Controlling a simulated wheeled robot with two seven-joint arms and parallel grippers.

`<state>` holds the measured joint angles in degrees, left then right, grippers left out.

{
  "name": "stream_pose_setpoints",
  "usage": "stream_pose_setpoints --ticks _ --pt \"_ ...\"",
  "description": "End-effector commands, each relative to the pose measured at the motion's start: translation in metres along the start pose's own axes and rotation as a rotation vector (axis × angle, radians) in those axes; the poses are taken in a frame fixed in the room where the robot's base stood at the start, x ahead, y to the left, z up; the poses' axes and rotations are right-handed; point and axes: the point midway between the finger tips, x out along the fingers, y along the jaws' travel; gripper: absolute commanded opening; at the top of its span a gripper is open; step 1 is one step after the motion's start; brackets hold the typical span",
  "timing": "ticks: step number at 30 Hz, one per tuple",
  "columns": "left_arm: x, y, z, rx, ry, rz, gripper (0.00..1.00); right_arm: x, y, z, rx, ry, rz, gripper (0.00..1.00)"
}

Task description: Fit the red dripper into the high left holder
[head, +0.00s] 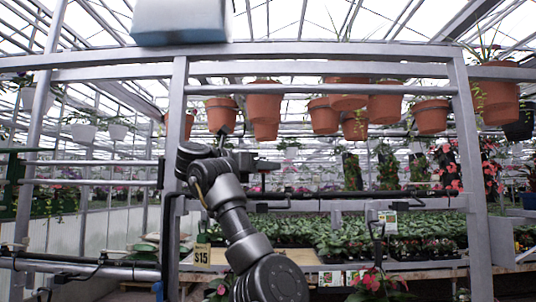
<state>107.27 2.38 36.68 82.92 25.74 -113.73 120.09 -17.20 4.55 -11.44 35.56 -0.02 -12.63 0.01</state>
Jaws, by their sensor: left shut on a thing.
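My left arm rises from the bottom middle of the head view, and my left gripper (224,143) is up by the left post of the grey frame, just below a hanging terracotta pot. It is small and dark here, partly hidden by my own wrist. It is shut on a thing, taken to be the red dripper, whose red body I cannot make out. I cannot clearly pick out the high left holder. Small dark brackets show along the black pipe (300,195) lower on the frame. My right gripper is not in view.
The grey metal frame (180,100) stands close in front, its posts and bars crossing the view. Several terracotta pots (221,113) hang from its upper bar. Behind are trays of green seedlings (340,235). A yellow $15 sign (202,255) stands lower left.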

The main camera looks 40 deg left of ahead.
Motion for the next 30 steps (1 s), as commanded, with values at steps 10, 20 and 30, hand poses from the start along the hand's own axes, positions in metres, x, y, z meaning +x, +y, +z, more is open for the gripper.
stream_pose_setpoints --ticks 10,20,30 --pt "0.011 0.019 -0.008 0.000 0.000 0.000 0.00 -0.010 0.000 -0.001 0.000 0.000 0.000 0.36" --pt "0.011 0.019 -0.011 0.001 -0.001 -0.001 0.00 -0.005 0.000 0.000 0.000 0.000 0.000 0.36" --pt "0.011 0.019 -0.010 0.001 -0.001 -0.001 0.00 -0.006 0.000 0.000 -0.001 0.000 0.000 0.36"
